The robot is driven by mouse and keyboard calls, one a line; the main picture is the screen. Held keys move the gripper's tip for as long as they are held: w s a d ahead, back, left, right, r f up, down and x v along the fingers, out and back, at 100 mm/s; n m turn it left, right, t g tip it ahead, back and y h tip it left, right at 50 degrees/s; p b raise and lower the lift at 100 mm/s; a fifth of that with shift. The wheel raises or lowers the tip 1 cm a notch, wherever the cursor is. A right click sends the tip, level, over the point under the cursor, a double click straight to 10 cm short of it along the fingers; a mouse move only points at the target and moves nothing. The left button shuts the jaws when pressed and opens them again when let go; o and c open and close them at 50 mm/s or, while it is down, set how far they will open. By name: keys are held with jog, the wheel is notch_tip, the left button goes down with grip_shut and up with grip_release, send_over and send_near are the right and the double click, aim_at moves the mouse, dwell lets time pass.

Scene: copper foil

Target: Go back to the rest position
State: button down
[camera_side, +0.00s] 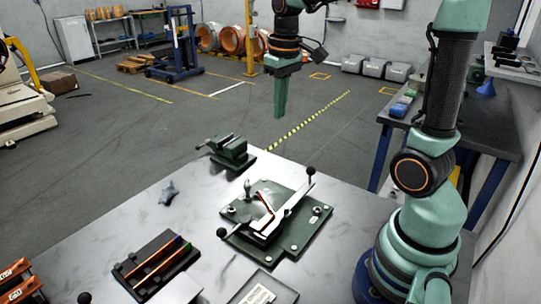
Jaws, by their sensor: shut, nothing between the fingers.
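My gripper (280,108) hangs with its green fingers pointing down, above and behind the grey work table (190,184) in this view. The fingers are together and nothing shows between them. My gripper is apart from everything on the table. Below it stands a green fixture (290,229) with a lever ending in a black knob and a copper-coloured strip in its middle. My arm's base stands at the right edge of the table.
A small green vise (230,150) stands at the table's back edge. A black tray (156,265) with copper-coloured strips lies at the front left, and a grey star-shaped piece (169,192) lies behind it. A side bench (483,128) is on the right. The air around my gripper is clear.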

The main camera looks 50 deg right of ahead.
jog(key=s+a+n+t, duration=0.1)
jog(key=s+a+t, duration=0.3)
jog(key=s+a, duration=0.3)
jog(key=shift+a+t, duration=0.3)
jog(key=shift+a, duration=1.1)
